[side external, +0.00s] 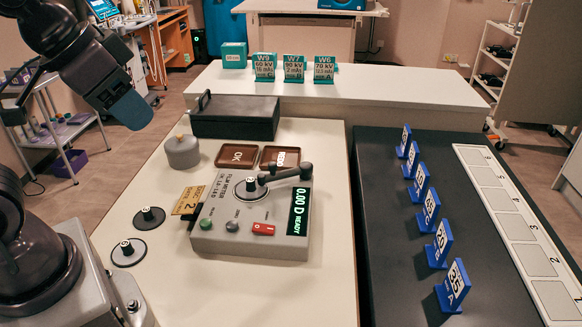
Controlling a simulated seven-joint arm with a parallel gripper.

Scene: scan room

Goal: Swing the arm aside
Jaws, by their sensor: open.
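My gripper (128,108) hangs at the upper left of the side view, above the floor and left of the light table (165,245). It is seen edge-on, with a blue pad at its tip; nothing shows held in it. It is apart from everything on the table.
A black box (235,118), grey pot (182,151) and two brown trays (237,156) stand behind the meter. A tan tag (188,200) and two discs (149,218) lie left. Several blue cards (437,246) line the dark table; teal signs (294,68) stand behind.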

